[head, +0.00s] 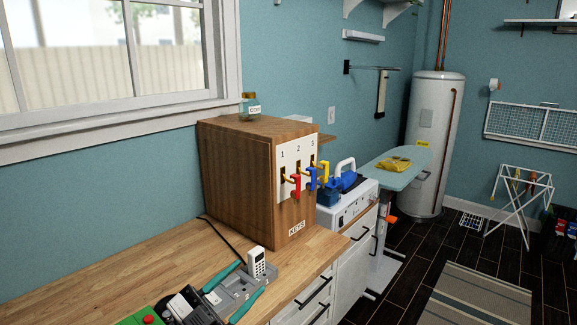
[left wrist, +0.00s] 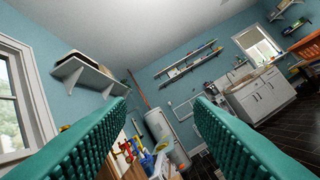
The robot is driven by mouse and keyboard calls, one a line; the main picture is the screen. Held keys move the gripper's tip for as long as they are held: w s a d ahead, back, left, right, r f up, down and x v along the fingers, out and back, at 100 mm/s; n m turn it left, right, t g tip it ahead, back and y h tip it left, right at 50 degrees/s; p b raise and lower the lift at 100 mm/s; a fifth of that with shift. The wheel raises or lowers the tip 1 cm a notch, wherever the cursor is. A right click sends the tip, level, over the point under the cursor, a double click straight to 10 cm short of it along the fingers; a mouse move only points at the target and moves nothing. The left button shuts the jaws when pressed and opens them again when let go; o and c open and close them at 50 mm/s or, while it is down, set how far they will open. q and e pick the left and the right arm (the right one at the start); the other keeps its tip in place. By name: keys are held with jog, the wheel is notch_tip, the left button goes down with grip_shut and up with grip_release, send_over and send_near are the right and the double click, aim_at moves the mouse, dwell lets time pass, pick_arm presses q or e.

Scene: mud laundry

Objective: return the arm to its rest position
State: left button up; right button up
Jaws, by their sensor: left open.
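My left gripper (head: 250,278) has two teal fingers spread apart at the bottom of the head view, over the wooden counter (head: 150,260). In the left wrist view the open fingers (left wrist: 163,100) frame the room, with nothing held between them. In the head view a white handset with a dark screen (head: 256,262) and a grey tray-like base (head: 234,291) show between and beside the fingers. I cannot tell how far below the fingers they are. My right gripper is in neither view.
A wooden key box (head: 235,180) with red, blue and yellow keys (head: 311,178) stands on the counter beyond the gripper. A green object (head: 139,317) sits at the bottom edge. A window (head: 110,60) is at left. The water heater (head: 433,140) and drying rack (head: 520,200) stand farther off.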

pick_arm(q)
jog(key=a+f+n+t+y, duration=0.4)
jog(key=a+f+n+y, duration=0.6)
jog(key=n+y, duration=0.5)
jog(key=s+a+f+n+g+y, duration=0.1)
jog(key=s+a+f+g+y, duration=0.4)
jog(key=f, duration=0.3)
jog(key=s+d+f+g+h, duration=0.1)
jog(key=s+f+g, duration=0.3)
jog(key=s, duration=0.3)
jog(key=s+d+f+m+g+h, duration=0.1)
jog(key=s+f+g, duration=0.25)
jog(key=s, duration=0.25)
jog(key=s+d+f+g+h, duration=0.1)
jog(key=s+f+g, duration=0.25)
jog(key=s, duration=0.35)
notch_tip(320, 180, down, 27)
jog(key=b, duration=0.2)
jog(key=s+a+f+g+b, duration=0.1)
jog(key=s+a+f+g, duration=0.1)
jog(key=s+f, duration=1.5)
jog(key=shift+a+f+m, duration=0.4)
jog(key=shift+a+f, duration=0.2)
jog(key=shift+f, duration=0.05)
